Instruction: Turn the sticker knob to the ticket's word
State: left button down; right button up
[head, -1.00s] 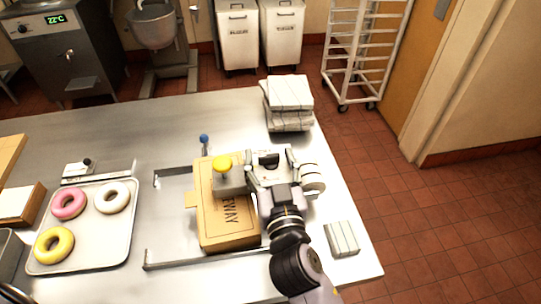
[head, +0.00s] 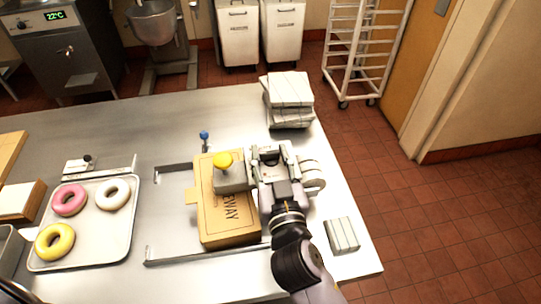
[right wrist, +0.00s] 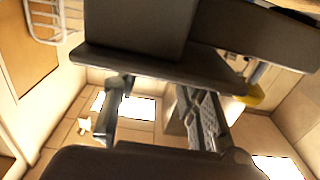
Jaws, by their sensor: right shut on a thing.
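A cardboard box (head: 228,222) with partly readable dark lettering ending in "WAY" lies on the steel table. A grey sticker device (head: 234,181) with a yellow ball top (head: 223,160) stands over its upper part, and pale rolls (head: 313,177) show at its right. My right gripper (head: 268,160) is shut at the device, just right of the yellow top. The sticker knob is hidden by the gripper, which appears to hold it. The wrist view shows the fingers (right wrist: 158,112) apart around something unclear. No ticket word is readable. My left gripper is out of view.
A metal rail frame (head: 205,254) borders the box, with a blue-topped pin (head: 204,135) behind. A tray (head: 112,250) with several doughnuts lies left. Stacked white packs (head: 287,95) stand at the back right, and a small striped block (head: 342,236) near the right edge.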

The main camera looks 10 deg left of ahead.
jog(key=n+g+y+p, duration=0.1)
jog(key=y+p, duration=0.1)
jog(key=n+g+y+p, duration=0.1)
jog(key=n+y+p, duration=0.1)
jog(key=n+g+y+p, duration=0.1)
jog(key=p, duration=0.1)
jog(key=shift+w+d+r+g+y, duration=0.2)
jog(key=shift+d+r+g+y, duration=0.15)
jog(key=shift+d+g+y, duration=0.05)
jog(key=shift+n+g+y+p, duration=0.4)
jog(key=shift+n+g+p, duration=0.1)
jog(key=shift+n, duration=0.2)
jog(key=n+g+y, duration=0.2)
jog(key=shift+w+d+f+g+p, duration=0.15)
jog(key=shift+g+p, duration=0.2)
jog(key=shift+g, duration=0.05)
jog(key=shift+n+g+y, duration=0.7)
jog(key=shift+n+g, duration=0.4)
jog(key=shift+g, duration=0.8)
jog(key=o, duration=1.2)
jog(key=shift+f, duration=0.15)
jog(key=shift+c, duration=0.2)
jog(key=shift+d, duration=0.1)
